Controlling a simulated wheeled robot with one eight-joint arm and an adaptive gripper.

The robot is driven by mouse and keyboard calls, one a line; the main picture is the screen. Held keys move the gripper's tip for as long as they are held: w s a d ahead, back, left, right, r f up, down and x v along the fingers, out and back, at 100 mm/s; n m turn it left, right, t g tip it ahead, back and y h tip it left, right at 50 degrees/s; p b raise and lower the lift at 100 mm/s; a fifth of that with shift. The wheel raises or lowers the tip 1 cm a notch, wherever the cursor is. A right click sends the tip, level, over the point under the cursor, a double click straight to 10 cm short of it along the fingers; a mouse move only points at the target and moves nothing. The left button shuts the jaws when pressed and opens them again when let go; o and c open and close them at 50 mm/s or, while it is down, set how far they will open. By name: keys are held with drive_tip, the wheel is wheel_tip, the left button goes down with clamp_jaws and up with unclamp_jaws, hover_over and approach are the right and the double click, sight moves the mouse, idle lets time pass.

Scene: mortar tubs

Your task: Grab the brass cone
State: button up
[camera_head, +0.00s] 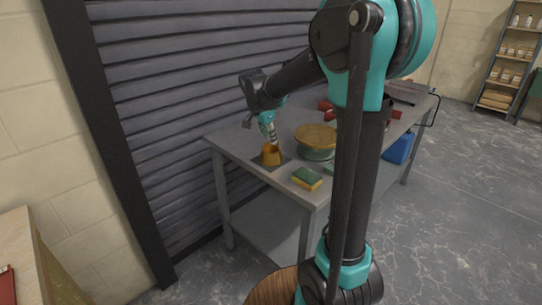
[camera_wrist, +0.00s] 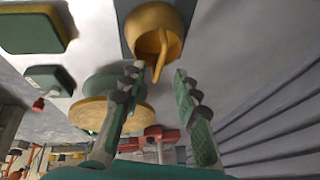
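A brass-yellow, rounded hollow object (camera_head: 271,156) stands on a dark square mat at the left end of the workbench. It also shows at the top of the wrist view (camera_wrist: 155,22), with an opening and a curved strip like a handle. No plain cone shape can be made out; this is the only brass-coloured piece near my gripper. My gripper (camera_head: 270,137) points down just above it. In the wrist view my gripper (camera_wrist: 159,72) has its two fingers apart, with nothing held between them. The fingertips are close to the object's open side; contact cannot be told.
A round tan-topped, green-based stand (camera_head: 316,137) is right of the object. A green and yellow sponge (camera_head: 307,178) lies near the bench's front edge. Red tools (camera_head: 327,107) lie behind. A shuttered wall (camera_head: 180,100) rises behind the bench (camera_head: 235,147).

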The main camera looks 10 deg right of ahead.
sight(271, 150)
drive_tip(key=shift+x, duration=1.55)
drive_tip(key=shift+s, duration=0.1)
drive_tip(key=shift+a, duration=0.1)
clamp_jaws()
